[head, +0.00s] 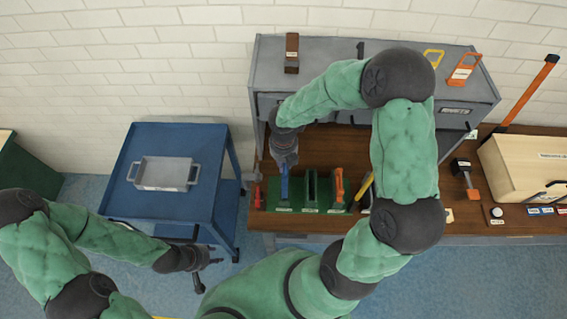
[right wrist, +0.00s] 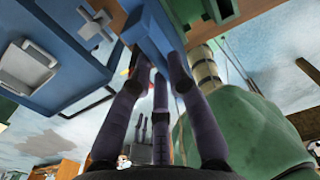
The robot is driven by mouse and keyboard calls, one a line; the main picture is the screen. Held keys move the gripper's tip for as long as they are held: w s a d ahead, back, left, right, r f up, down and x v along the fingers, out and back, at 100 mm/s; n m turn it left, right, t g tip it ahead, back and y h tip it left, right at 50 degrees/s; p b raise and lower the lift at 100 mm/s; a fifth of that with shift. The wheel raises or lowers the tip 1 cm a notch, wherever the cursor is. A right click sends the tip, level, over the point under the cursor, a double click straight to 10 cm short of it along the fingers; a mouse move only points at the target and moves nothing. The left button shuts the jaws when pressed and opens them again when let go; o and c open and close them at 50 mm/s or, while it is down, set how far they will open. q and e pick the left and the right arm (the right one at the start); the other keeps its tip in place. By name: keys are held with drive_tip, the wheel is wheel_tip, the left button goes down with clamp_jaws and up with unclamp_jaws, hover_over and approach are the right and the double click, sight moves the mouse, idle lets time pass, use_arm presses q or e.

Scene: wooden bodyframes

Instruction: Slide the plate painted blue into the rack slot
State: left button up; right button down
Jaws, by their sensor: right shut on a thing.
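The blue plate (head: 284,187) stands upright at the left part of the green rack (head: 311,208) on the wooden bench. My right gripper (head: 285,160) is above it and shut on its upper part; the blue plate (right wrist: 148,32) also shows between the fingers in the right wrist view. The plate is lined up with the rack's left slot, but I cannot tell how deep it sits. The rack's middle slot looks empty, and an orange plate (head: 339,186) stands at the right. My left gripper (head: 207,268) is open and empty, away from the rack.
A blue cart (head: 125,201) with a grey tray (head: 163,173) stands left of the bench. A red item (head: 257,194) is just left of the rack. A grey shelf (head: 340,75) stands behind, and a wooden box (head: 520,165) is at the right.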

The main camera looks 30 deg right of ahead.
use_arm(q)
drive_tip(key=shift+s+r+p, duration=0.2)
drive_tip(key=shift+r+p, duration=0.9)
drive_tip(key=shift+r, duration=0.05)
idle(2.7)
